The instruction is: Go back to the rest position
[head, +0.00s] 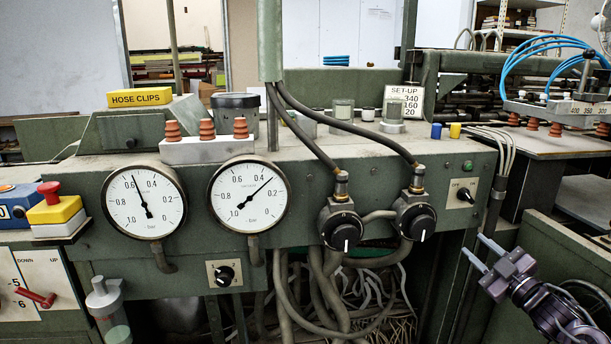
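My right gripper (480,252) comes in from the lower right of the head view. Its two fingers point up and left and stand apart, with nothing between them. It is in front of the green machine, below and right of the on/off switch (465,195), and appears clear of it. My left gripper is not in view.
The green machine front carries two dial gauges (145,202) (248,194) and two black knobs (341,229) (414,220) with hoses. A red button on a yellow box (54,205) stands at left. Blue tubes (550,46) and a suction-cup bar (560,108) are at upper right.

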